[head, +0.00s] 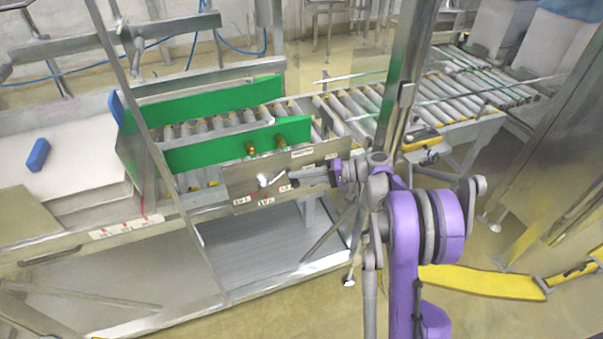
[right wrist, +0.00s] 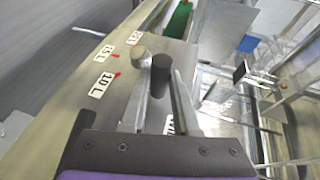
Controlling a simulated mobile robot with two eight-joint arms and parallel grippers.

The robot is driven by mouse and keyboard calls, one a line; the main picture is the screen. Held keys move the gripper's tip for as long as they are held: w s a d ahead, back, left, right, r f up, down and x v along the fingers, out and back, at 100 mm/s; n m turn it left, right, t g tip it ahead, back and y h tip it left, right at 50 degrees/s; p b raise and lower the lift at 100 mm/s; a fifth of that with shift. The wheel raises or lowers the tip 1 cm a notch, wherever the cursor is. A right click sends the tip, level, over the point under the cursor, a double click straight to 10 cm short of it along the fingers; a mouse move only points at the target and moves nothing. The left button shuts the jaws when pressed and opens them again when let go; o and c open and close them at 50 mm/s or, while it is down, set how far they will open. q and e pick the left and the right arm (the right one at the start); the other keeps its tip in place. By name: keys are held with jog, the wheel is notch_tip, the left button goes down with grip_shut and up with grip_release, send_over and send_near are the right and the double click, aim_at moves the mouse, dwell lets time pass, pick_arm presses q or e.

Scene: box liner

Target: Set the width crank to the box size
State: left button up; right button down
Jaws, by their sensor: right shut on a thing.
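The width crank (head: 263,180) sits on a grey metal panel (head: 236,182) on the near side of the conveyor in the head view. In the right wrist view its pale round hub (right wrist: 141,57) and dark cylindrical handle (right wrist: 160,76) show. My right gripper (head: 288,178) comes in from the right and is shut on the handle; in the wrist view (right wrist: 160,100) its fingers stand on both sides of it. White labels with red marks lie around the hub, among them 10 L (right wrist: 101,87) and 15 L (right wrist: 106,54). My left gripper is not in view.
Two green guide walls (head: 235,146) stand along the roller conveyor (head: 345,112) behind the panel. A pale stack (head: 65,165) with a blue block (head: 38,154) lies at left. A steel post (head: 401,85) rises beside my right arm. A yellow floor strip (head: 485,282) lies at lower right.

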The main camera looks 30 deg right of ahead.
jog(key=shift+d+f, duration=0.15)
jog(key=shift+f, duration=0.8)
jog(key=c, duration=1)
grip_release()
jog(key=o, duration=0.3)
jog(key=shift+o, duration=0.2)
notch_tip(320, 180, up, 10)
jog(key=p, duration=0.1)
